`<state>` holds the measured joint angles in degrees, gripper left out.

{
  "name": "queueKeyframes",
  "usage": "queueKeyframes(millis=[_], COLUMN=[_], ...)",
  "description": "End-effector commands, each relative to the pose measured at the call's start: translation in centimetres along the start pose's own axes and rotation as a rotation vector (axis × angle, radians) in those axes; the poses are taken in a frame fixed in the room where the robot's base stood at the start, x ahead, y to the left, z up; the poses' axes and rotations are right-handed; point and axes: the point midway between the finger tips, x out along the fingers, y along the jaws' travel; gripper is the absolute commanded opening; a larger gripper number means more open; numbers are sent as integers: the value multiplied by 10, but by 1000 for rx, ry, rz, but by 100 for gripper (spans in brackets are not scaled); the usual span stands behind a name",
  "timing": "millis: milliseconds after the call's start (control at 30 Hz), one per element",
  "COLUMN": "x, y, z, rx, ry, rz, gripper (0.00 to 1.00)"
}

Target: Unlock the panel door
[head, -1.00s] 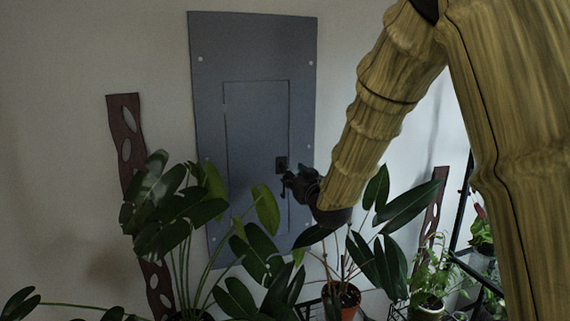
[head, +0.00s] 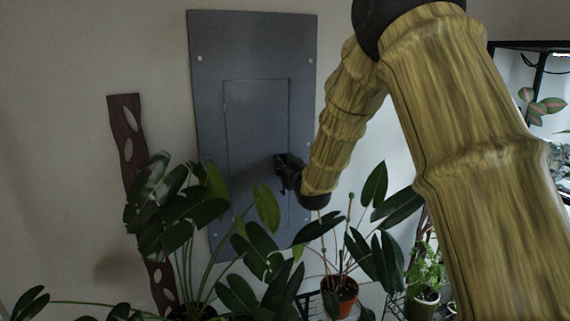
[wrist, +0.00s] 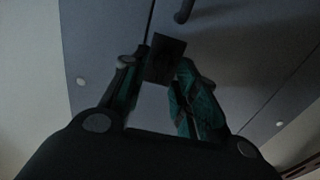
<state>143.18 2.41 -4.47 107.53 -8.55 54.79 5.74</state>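The panel door (head: 255,115) is a grey inset rectangle in a larger grey wall panel, and it looks closed. My gripper (head: 284,166) is at the door's right edge and hides the latch in the head view. In the wrist view, a small dark square block (wrist: 166,58), apparently the latch, sits by the door seam. The two fingertips of my gripper (wrist: 163,72) stand apart, one on each side of this block. I cannot tell whether they touch it. A dark handle-like piece (wrist: 184,10) shows at the top edge of the wrist view.
A broad-leaved plant (head: 180,215) stands in front of the panel's lower left. A potted plant (head: 340,290) stands below my forearm. Black shelving is at the right. The panel's upper part is clear.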

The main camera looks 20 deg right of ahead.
Motion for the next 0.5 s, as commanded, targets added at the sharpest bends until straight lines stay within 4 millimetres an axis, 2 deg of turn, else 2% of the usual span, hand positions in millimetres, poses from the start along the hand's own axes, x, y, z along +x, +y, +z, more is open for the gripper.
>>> queueKeyframes(millis=[67,100,233,267,500], x=[0,0,0,0,0], y=[0,0,0,0,0], z=[0,0,0,0,0], rx=[0,0,0,0,3], ry=[0,0,0,0,0], rz=[0,0,0,0,0], gripper=[29,26,2,0,0])
